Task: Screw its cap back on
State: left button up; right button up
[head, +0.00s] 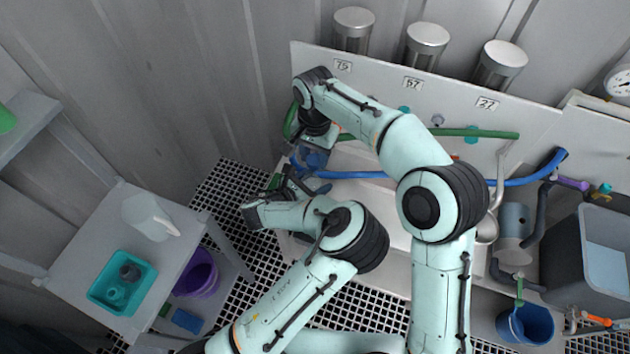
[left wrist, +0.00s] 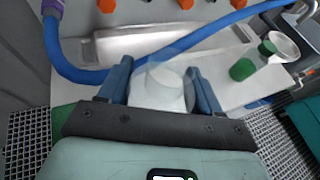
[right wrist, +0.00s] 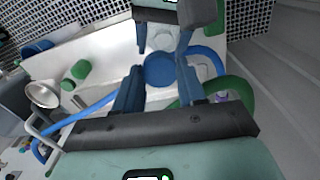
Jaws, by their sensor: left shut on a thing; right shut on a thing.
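My left gripper (left wrist: 162,84) is shut on a pale, translucent vessel (left wrist: 160,92), which sits between its blue fingers in the left wrist view. My right gripper (right wrist: 160,78) is shut on a round blue cap (right wrist: 160,69) in the right wrist view. The left gripper's fingers show just beyond the cap there, so the two grippers face each other closely. In the head view the left gripper (head: 287,187) is below the right gripper (head: 313,157), by the bench's left end. Whether cap and vessel touch, and the thread, cannot be seen.
A blue hose (head: 350,175) runs along the bench, with a green pipe (head: 450,132) above it. A white basin (left wrist: 150,42) and green cylinders (left wrist: 242,69) are close by. A side table (head: 80,235) holds a pitcher (head: 150,217) and a teal tray (head: 98,291).

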aim_at(311, 176)
jog(key=shift+s+a+r, duration=0.15)
jog(key=shift+a+r, duration=0.2)
jog(key=shift+a, duration=0.05)
jog(key=shift+f, duration=0.1)
jog(key=shift+f, duration=1.9)
jog(key=shift+f, duration=0.15)
jog(key=shift+f, duration=0.8)
jog(key=shift+f, duration=0.55)
jog(key=m, duration=0.7)
